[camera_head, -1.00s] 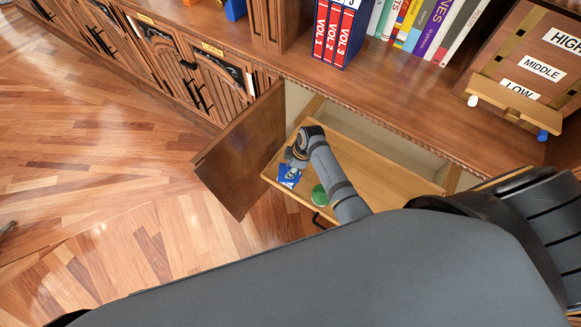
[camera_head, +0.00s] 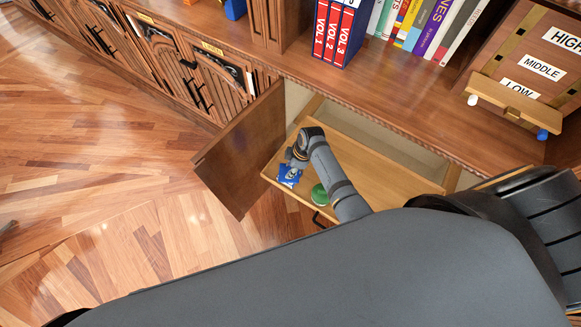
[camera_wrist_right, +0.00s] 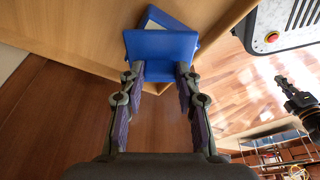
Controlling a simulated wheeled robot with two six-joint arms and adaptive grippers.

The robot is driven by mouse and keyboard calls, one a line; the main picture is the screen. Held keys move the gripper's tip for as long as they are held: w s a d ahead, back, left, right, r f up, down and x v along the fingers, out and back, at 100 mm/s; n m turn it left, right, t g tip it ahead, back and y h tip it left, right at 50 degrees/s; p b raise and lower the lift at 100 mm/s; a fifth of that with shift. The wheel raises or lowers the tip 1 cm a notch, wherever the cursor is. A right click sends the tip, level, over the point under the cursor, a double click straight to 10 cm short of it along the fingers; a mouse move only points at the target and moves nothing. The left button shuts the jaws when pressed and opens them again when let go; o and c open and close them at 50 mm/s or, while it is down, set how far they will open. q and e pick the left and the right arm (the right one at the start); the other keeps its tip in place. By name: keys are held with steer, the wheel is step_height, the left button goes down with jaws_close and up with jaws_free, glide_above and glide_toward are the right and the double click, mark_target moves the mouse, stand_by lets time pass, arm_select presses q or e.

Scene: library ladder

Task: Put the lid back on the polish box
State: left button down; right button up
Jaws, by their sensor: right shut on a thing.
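My right gripper (camera_head: 294,162) reaches down over the pulled-out wooden drawer or tray. In the right wrist view its two fingers are shut on a flat blue piece (camera_wrist_right: 161,45), which looks like the lid. The polish box (camera_wrist_right: 152,20), blue with a pale top area, shows partly behind the lid. The lid hides much of it, and I cannot tell whether the two touch. In the head view the blue pieces (camera_head: 288,180) lie under the gripper at the left end of the tray. A dark gripper, apparently my left, shows at the right of the wrist view (camera_wrist_right: 291,88); its opening is unclear.
A round green thing (camera_head: 320,195) sits on the tray (camera_head: 385,172) to the right of the blue pieces. An open cabinet door (camera_head: 243,150) stands left of the tray. The shelf above holds books (camera_head: 338,32). Wooden floor (camera_head: 100,200) is clear at left.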

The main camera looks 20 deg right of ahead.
steer(key=shift+f+p, duration=0.15)
steer(key=shift+p, duration=0.5)
stand_by(1.6)
steer(key=o, duration=1)
steer(key=shift+o, duration=0.4)
steer(key=o, duration=0.4)
step_height(320, 180, up, 7)
steer(key=p, duration=0.7)
steer(key=shift+p, duration=0.4)
